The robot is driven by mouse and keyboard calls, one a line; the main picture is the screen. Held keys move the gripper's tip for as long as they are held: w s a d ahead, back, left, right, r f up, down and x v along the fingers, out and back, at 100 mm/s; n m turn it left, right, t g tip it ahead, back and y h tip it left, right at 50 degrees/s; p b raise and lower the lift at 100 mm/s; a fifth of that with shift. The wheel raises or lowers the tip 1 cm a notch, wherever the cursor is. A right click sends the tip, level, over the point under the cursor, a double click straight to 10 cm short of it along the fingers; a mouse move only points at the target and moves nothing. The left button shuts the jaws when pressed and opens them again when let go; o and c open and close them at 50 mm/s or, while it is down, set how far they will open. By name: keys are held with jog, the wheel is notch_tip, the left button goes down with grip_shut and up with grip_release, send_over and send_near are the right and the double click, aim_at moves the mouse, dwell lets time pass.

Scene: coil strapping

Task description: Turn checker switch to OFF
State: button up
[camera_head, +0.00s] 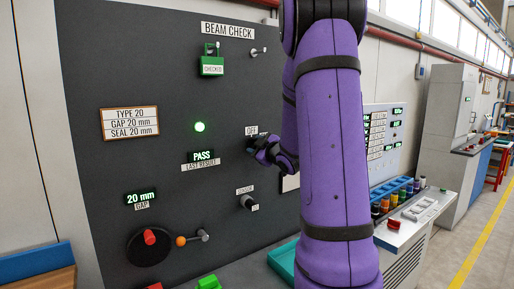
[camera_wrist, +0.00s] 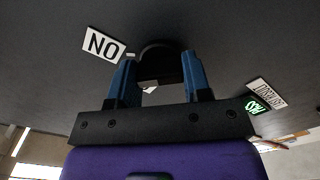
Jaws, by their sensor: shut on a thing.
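The checker switch is a dark round knob (camera_wrist: 158,68) on the dark panel, seen in the wrist view between my fingers. My gripper (camera_wrist: 160,82) is shut on it, one blue finger on each side. In the wrist view an upside-down ON label (camera_wrist: 104,44) is left of the knob. In the head view my gripper (camera_head: 255,147) is against the panel, just below the OFF label (camera_head: 252,130). There my gripper hides the knob, and which way it points is unclear.
A teal tray (camera_head: 283,261) is below, partly behind my arm.

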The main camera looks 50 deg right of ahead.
jog(key=n, duration=0.4)
jog(key=shift+n, duration=2.3)
jog(key=shift+f, duration=0.1)
jog(key=o, duration=0.9)
jog(key=v, duration=1)
jog(key=shift+s+a, duration=0.2)
jog(key=shift+s, duration=0.15)
